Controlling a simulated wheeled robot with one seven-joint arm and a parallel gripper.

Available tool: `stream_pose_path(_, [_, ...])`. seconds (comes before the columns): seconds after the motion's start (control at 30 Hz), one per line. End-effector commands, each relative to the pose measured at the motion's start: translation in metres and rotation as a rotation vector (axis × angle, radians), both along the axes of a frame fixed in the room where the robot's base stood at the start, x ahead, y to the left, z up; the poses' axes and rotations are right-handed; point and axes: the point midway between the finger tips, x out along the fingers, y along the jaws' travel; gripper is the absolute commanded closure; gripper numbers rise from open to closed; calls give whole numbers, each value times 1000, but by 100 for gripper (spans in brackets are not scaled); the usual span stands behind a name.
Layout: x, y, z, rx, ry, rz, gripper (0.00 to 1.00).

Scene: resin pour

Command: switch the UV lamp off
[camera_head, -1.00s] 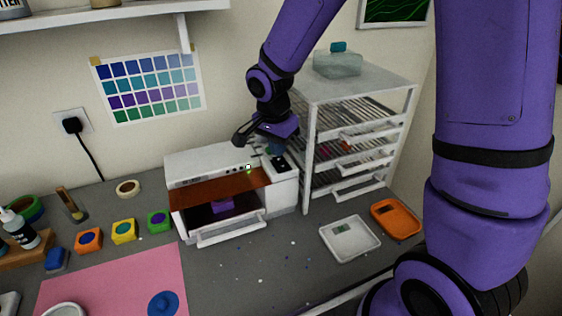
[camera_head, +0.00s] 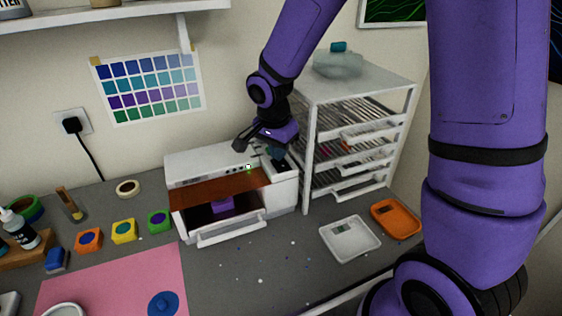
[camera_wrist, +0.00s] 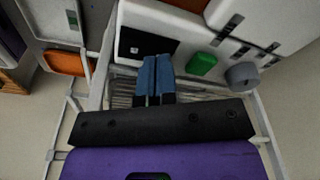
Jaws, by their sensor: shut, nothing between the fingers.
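The UV lamp (camera_head: 285,192) is a white box on the grey bench with an orange see-through front cover (camera_head: 220,192). A small light (camera_head: 248,167) on its front glows green. A purple piece (camera_head: 222,203) sits inside. My gripper (camera_head: 278,157) is shut and empty, over the black panel at the lamp's right end. In the wrist view, the blue fingertips (camera_wrist: 155,62) overlap the lower edge of this black panel (camera_wrist: 140,46), which bears a small white mark. A green button (camera_wrist: 201,64) and a grey knob (camera_wrist: 242,76) are beside them. I cannot tell whether the fingertips touch the panel.
A white drying rack (camera_head: 308,150) stands close to the lamp's right. Coloured pots, such as the green one (camera_head: 158,230), stand left of the lamp. A pink mat (camera_head: 120,280) lies in front.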

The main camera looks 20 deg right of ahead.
Motion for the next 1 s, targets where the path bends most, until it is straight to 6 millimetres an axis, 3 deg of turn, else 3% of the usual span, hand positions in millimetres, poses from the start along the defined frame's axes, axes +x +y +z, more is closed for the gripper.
stream_pose_path(0.37, [0,0,-1,0,0,0,100])
stream_pose_path(1.0, [0,0,42,1,-2,-1,100])
